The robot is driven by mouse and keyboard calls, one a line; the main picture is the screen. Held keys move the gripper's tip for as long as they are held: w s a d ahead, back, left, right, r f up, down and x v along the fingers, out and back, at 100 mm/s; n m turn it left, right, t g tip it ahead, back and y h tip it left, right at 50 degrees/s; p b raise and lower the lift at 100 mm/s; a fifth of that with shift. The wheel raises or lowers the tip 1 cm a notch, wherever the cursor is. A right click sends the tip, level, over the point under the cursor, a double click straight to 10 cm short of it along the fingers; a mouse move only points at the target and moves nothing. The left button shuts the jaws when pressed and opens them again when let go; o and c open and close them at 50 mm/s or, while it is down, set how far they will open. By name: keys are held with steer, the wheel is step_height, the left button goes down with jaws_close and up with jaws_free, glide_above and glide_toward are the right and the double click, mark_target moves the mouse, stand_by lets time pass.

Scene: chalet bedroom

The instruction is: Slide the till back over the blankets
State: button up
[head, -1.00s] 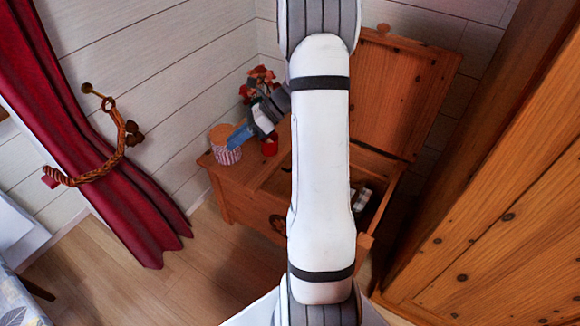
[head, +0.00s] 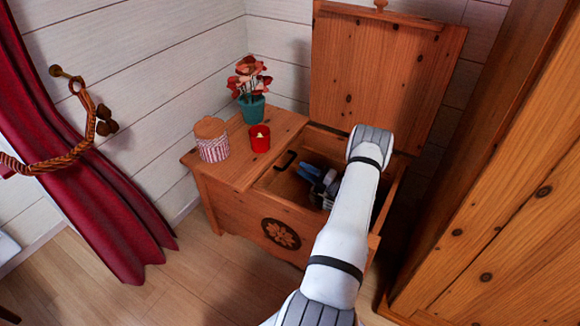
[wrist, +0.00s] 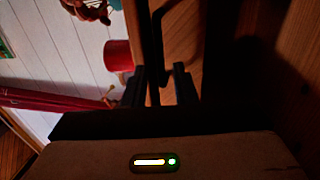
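The open wooden chest (head: 235,215) stands in the corner with its lid raised. The till (head: 279,180) is the wooden part at the left of the chest opening in the head view. A dark handle (head: 285,160) stands on it and also shows in the wrist view (wrist: 156,55). My gripper (head: 308,171) is inside the opening, just right of the handle. In the wrist view its fingers (wrist: 164,86) are apart, with the handle's dark bar seen between them. I cannot tell whether they touch it. The blankets are hidden by my arm or in shadow.
On the chest's left top stand a striped canister (head: 212,148), a red candle (head: 260,139) and a flower pot (head: 252,107). The raised lid (head: 375,75) is behind the opening. A wooden cabinet (head: 490,215) stands close at right. A red curtain (head: 95,190) hangs left.

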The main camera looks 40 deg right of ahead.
mark_target(290, 161)
steer(key=b+x, duration=0.1)
steer(key=x, duration=0.5)
steer(key=shift+w+a+b, duration=0.2)
steer(key=shift+w+b, duration=0.05)
steer(key=shift+b, duration=0.05)
jaws_close()
steer(key=shift+s, duration=0.1)
